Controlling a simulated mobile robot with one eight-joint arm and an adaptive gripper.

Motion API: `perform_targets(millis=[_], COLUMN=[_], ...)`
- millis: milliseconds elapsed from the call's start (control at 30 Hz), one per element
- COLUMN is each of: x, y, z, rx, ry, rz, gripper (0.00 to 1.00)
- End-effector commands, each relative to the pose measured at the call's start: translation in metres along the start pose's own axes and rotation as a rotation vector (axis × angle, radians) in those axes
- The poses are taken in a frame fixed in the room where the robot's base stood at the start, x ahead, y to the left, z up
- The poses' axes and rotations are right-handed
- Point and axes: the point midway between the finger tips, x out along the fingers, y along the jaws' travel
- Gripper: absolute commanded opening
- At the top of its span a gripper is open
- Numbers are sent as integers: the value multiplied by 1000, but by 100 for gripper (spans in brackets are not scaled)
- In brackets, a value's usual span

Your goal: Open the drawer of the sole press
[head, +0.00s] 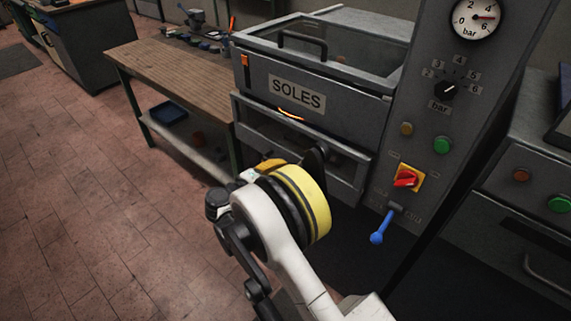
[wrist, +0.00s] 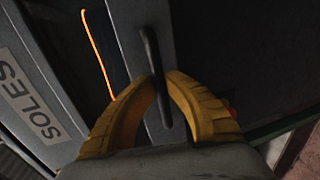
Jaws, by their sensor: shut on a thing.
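The sole press (head: 350,60) is a grey machine with a "SOLES" label (head: 297,93), which also shows in the wrist view (wrist: 30,105). Its drawer front (wrist: 163,25) is a grey panel below the label, partly hidden by my arm in the head view. In the head view my gripper (head: 272,165) is mostly hidden behind my wrist. How far out the drawer stands is hard to tell.
An orange glowing strip (wrist: 97,50) shows in the dark gap beside the drawer front. A control panel with a red switch (head: 406,179) and a blue lever (head: 382,227) is to the right. A wooden bench (head: 170,75) stands left; tiled floor (head: 110,200) is clear.

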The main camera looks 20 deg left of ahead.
Motion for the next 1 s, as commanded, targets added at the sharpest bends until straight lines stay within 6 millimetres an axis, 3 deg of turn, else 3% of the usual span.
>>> perform_targets(millis=[400, 600, 800, 1000], x=[-96, -131, -152, -158], y=[-21, -28, -32, -34], z=[-1, 0, 0, 0], rx=[0, -1, 0, 1], ry=[3, 2, 1, -2], rz=[-2, -2, -1, -1], gripper=[0, 0, 0, 0])
